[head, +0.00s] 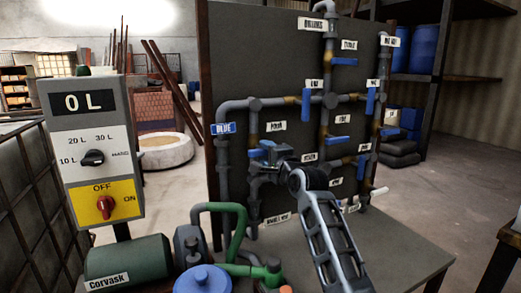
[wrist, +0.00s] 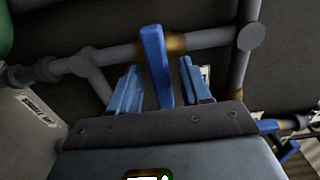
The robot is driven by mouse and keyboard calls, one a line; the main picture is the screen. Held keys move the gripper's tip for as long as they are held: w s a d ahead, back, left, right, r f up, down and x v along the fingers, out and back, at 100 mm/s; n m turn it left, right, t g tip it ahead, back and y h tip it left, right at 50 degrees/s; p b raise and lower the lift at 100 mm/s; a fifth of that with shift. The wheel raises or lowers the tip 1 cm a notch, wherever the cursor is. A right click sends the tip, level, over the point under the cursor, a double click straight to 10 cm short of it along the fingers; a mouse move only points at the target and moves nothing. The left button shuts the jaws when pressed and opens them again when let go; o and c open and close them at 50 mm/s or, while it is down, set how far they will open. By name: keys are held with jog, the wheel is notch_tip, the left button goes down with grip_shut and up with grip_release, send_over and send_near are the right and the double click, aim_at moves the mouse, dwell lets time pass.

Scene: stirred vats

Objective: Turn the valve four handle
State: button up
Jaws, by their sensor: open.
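My gripper (head: 266,152) is at the lower left part of the pipe panel in the head view, in front of the pipes. In the wrist view its two blue fingers (wrist: 158,68) are open, with one blue lever handle (wrist: 155,55) standing between them. A gap shows on each side of the handle, and it is not gripped. The handle sits by a brass-coloured valve body (wrist: 174,43) on a grey pipe. In the head view my gripper largely hides that handle. A small label (head: 279,125) above my gripper may read "FOUR", but it is too blurred to be sure.
Other blue handles (head: 306,101), (head: 344,61), (head: 335,146) stand on the panel (head: 230,45), close to my gripper. A control box (head: 90,150) reading "0 L" and a green Corvask motor (head: 128,262) stand at left.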

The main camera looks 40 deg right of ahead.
aim_at(266, 153)
jog(key=shift+x, duration=1.9)
jog(key=shift+c, duration=0.2)
grip_shut()
